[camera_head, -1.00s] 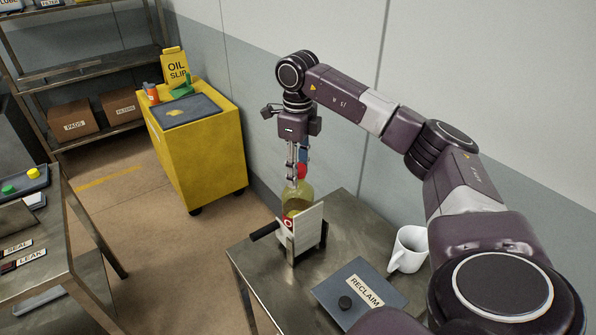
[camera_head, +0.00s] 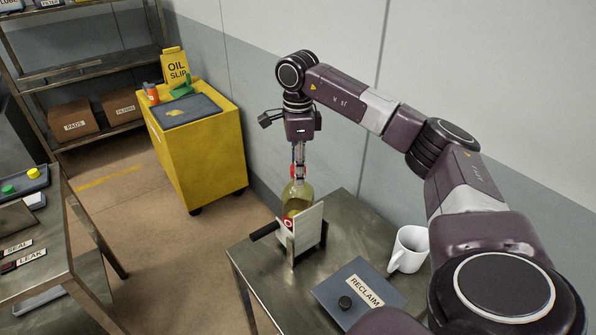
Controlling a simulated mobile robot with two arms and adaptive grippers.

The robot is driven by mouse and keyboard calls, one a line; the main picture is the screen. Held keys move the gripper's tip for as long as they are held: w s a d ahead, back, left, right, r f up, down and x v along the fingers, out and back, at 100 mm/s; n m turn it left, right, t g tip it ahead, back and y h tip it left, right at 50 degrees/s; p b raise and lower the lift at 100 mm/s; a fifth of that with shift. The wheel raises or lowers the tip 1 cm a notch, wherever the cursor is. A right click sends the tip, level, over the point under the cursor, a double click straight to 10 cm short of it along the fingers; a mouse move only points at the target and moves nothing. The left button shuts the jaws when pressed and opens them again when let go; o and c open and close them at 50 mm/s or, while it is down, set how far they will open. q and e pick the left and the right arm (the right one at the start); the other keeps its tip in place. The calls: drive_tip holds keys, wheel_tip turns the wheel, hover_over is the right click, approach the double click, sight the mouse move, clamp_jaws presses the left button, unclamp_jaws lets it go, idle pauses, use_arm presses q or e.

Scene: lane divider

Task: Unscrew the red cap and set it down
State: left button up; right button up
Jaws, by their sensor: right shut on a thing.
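My right gripper (camera_head: 299,170) points straight down over the bottle and is shut on the red cap (camera_head: 293,170), which shows as a small strip of red beside the fingers. The fingers hide most of the cap. The yellowish clear bottle (camera_head: 298,192) stands upright in a holder with a pale plate (camera_head: 309,224) and a dark handle, on the metal table (camera_head: 262,275). The cap is at the bottle's top; I cannot tell whether it is still threaded on. My left gripper is not in view.
A yellow cart (camera_head: 205,150) stands behind left. Another bench (camera_head: 50,235) with green and yellow caps is at far left.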

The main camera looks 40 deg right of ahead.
drive_tip(key=n, duration=0.6)
drive_tip(key=o, duration=0.7)
drive_tip(key=m, duration=0.5)
drive_tip(key=shift+m, duration=0.4)
drive_tip(key=m, duration=0.6)
